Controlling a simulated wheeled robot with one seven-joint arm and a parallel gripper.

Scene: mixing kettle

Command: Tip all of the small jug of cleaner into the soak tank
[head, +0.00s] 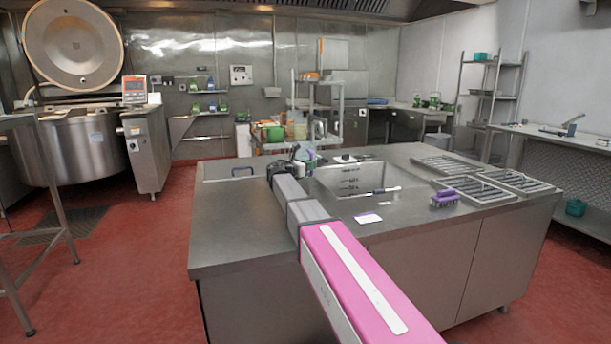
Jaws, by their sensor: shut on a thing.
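The soak tank (350,177) is a steel basin sunk into the island counter, with dark level marks on its inner wall. My arm reaches out over the counter to the tank's left side. My gripper (297,161) is at the tank's far left corner, shut on the small jug (308,154). The jug is small in view, pale greenish with a purple label. It looks about upright, and my gripper partly hides it. I cannot see its contents or any stream from it.
A purple brush (445,198), a white card (368,218) and a dark-handled tool (378,191) lie around the tank. Steel racks (485,190) cover the counter's right side. The counter's front left is clear. A large kettle (75,145) stands open at the far left.

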